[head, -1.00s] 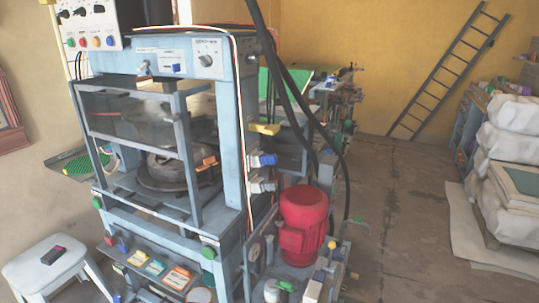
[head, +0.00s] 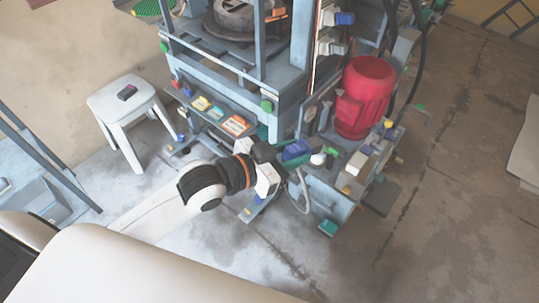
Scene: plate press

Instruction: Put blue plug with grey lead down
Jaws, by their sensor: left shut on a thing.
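My left gripper (head: 282,158) reaches in from the lower left, beside the low front part of the blue press frame. It is shut on the blue plug (head: 296,149), which shows at its tip. A grey lead (head: 304,190) hangs in a loop below and to the right of the gripper. The gripper's body hides part of the plug and the lead's upper end. I cannot tell whether the plug touches the frame beneath it. My right gripper is not in view.
A red motor (head: 365,98) stands right of the gripper on the press base. A sloping tray (head: 212,116) with coloured packets is behind the gripper. A white stool (head: 128,100) with a dark object stands left. Floor at the right is clear.

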